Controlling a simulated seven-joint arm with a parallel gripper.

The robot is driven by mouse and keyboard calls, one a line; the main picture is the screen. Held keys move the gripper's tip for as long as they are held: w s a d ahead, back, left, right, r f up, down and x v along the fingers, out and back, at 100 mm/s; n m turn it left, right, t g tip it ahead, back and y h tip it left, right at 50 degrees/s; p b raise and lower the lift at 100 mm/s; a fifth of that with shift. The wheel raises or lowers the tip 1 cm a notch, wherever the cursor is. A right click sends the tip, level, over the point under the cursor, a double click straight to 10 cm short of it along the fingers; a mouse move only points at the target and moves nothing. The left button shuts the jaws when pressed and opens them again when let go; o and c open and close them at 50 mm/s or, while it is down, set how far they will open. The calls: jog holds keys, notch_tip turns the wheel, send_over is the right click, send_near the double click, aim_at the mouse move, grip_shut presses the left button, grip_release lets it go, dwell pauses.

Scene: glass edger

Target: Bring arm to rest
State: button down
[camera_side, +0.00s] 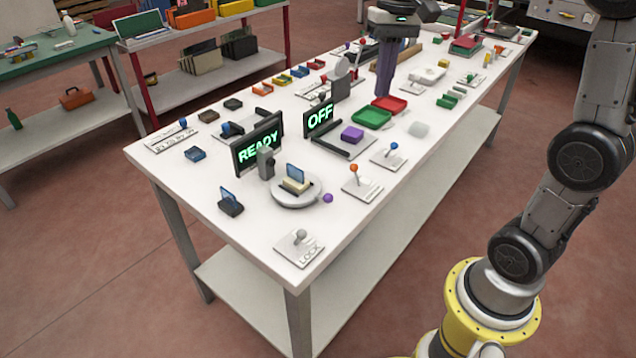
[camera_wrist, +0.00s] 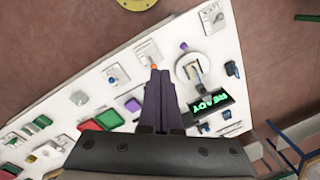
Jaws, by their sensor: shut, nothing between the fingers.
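My gripper (camera_side: 384,92) hangs over the far half of the white workbench (camera_side: 240,234), with its dark purple fingers pointing down. The fingers are together and empty. In the side view their tips appear just behind the red tray (camera_side: 396,103); I cannot tell their exact height. In the wrist view the closed fingers (camera_wrist: 157,76) stand in the middle, with an orange-knobbed lever (camera_wrist: 153,66) in line beyond the tips. My wrist body hides the lower part of that view.
A READY sign (camera_side: 258,148) stands behind a round plate (camera_side: 297,198) holding a block with a blue pane. An OFF sign (camera_side: 320,117), green tray (camera_side: 371,119), purple block (camera_side: 352,133) and LOCK lever (camera_side: 300,240) are also on the bench. Shelves stand at the left.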

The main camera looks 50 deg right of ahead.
jog(key=s+a+r+n+t, duration=0.1)
jog(key=s+a+n+t, duration=0.1)
jog(key=s+a, duration=0.3)
jog(key=s+a+f+n+t+h, duration=0.1)
jog(key=s+f+n+t, duration=0.2)
jog(key=s+f, duration=0.5)
jog(key=shift+s+a+f+n, duration=0.15)
jog(key=shift+s+a+n, duration=0.25)
jog(key=shift+s+n, duration=0.6)
